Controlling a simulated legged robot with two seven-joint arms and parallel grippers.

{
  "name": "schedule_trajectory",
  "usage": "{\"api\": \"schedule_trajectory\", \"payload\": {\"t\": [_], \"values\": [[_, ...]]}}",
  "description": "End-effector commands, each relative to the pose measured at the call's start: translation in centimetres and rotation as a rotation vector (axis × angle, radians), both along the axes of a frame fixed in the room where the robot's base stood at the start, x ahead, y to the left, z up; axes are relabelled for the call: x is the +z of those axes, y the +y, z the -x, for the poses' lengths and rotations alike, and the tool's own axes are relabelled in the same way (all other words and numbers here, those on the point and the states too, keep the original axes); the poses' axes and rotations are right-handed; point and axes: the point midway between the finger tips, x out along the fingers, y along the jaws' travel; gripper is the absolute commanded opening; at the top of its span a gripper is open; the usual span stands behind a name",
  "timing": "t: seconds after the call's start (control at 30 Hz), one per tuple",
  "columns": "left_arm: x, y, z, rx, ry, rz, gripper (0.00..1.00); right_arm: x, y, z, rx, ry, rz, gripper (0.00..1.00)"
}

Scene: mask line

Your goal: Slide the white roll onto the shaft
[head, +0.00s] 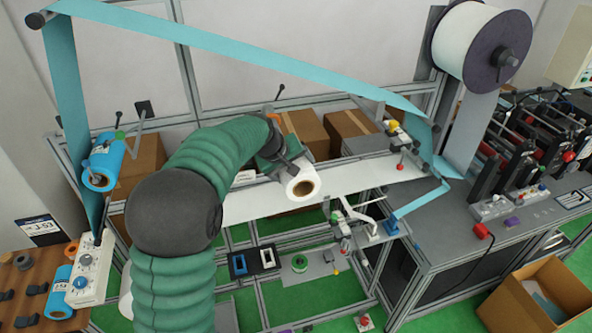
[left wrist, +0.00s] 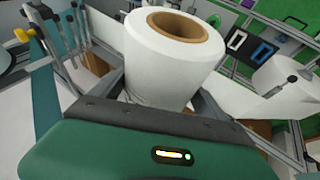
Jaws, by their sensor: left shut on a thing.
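The white roll (head: 303,186), with a brown hollow core, is held in the air above the long white strip at the middle of the line. In the left wrist view the roll (left wrist: 172,78) stands between the fingers, its open core facing up and away from the palm. My left gripper (head: 287,166) is shut on it; the roll hides parts of the fingers. Thin rods with dark knobs stick out from the frame, one of them (head: 279,92) behind the roll; I cannot tell which is the shaft. My right gripper is not in view.
A blue roll (head: 104,162) sits on the frame at the left. A teal band (head: 250,52) runs overhead. Cardboard boxes (head: 305,130) stand behind the roll. White brackets (head: 350,213) rise just right of and below it. A large spool (head: 468,42) is at the upper right.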

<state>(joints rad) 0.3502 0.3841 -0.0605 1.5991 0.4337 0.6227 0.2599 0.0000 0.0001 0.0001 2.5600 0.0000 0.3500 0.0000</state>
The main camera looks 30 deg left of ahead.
Motion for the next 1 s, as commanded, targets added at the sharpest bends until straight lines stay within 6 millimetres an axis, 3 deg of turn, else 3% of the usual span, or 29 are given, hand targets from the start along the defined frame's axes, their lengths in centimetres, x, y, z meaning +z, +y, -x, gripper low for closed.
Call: {"api": "schedule_trajectory", "payload": {"t": [0.53,1.0], "values": [[0.1,0.8,-0.8,-0.001,-0.001,-0.001,0.29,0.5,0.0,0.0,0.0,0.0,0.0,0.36],[0.1,3.1,-2.5,-0.001,-0.001,0.0,0.29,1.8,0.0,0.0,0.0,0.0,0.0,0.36]]}}
